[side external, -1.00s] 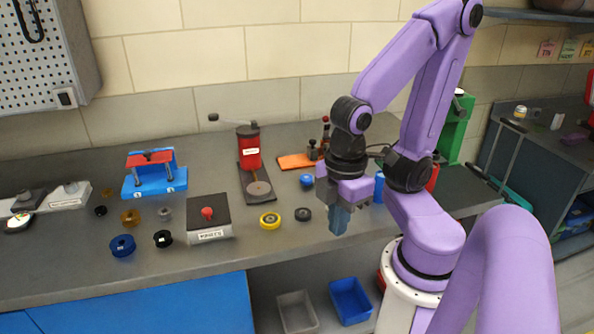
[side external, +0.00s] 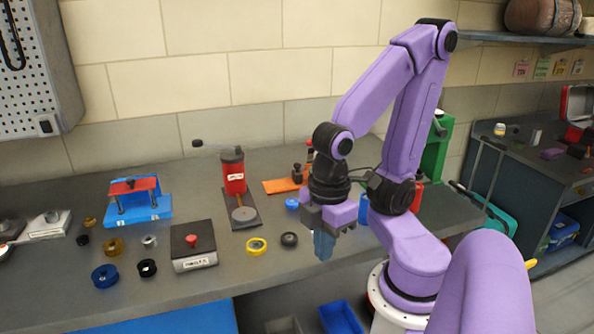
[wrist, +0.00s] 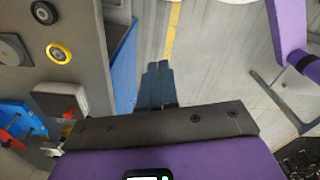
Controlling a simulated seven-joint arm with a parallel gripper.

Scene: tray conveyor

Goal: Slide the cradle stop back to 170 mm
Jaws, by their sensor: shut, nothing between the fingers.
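My gripper (side external: 323,246) hangs pointing down near the bench's front edge, right of the black ring. Its blue fingers are together with nothing between them; they also show in the wrist view (wrist: 158,72). I cannot pick out a cradle stop or a 170 mm mark for certain in either view. A blue fixture (side external: 148,213) with a red bar (side external: 133,186) across two posts stands at the left of the bench, well away from my gripper. Whether it is the cradle cannot be told.
On the bench (side external: 210,285) stand a red press (side external: 233,172), a dark box with a red button (side external: 195,246), a yellow ring (side external: 256,246), a black ring (side external: 289,239) and an orange plate (side external: 282,186). A blue bin (side external: 340,317) sits below the front edge.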

